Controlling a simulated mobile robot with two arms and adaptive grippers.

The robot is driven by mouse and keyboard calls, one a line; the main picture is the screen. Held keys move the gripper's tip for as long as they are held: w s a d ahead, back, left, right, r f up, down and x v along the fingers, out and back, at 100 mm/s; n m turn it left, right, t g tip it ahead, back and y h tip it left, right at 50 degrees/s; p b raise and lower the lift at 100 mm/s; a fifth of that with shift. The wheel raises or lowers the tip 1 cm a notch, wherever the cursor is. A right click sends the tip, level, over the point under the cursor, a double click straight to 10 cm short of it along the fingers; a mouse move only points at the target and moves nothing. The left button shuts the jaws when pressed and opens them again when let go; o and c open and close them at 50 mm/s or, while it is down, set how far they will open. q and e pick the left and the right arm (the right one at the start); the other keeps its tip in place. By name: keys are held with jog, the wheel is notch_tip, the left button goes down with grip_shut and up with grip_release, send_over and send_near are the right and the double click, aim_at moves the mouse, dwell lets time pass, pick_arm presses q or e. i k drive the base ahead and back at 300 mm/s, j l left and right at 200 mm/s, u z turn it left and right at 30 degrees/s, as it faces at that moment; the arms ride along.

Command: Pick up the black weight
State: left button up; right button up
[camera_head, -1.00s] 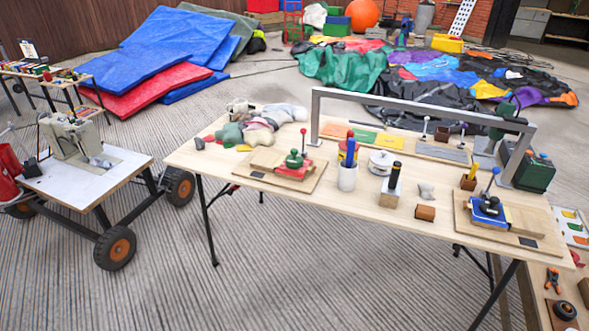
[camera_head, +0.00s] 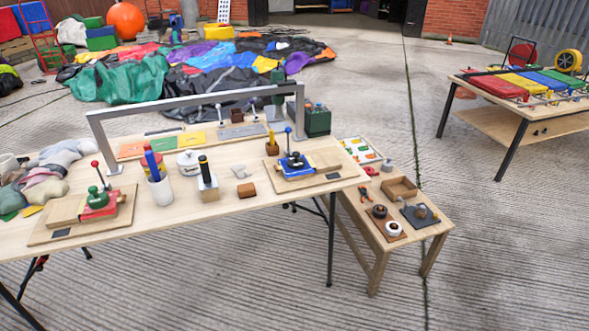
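I cannot surely tell which thing is the black weight. A small dark round item (camera_head: 379,211) sits on a brown board on the low wooden bench, and a dark grey plate (camera_head: 418,216) with a small item on it is beside it. Flat dark squares lie on the boards on the long table, one at the left (camera_head: 61,233) and one at the right (camera_head: 333,176). Neither of my grippers is in view.
The long table (camera_head: 230,222) holds a grey metal frame (camera_head: 195,100), a white cup (camera_head: 160,189), and clamps on boards. The low bench (camera_head: 362,228) adjoins its right end. Another table (camera_head: 520,118) stands at far right. Concrete between is free.

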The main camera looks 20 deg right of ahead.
aim_at(296, 162)
jog(key=i+l, duration=0.75)
jog(key=l, duration=0.1)
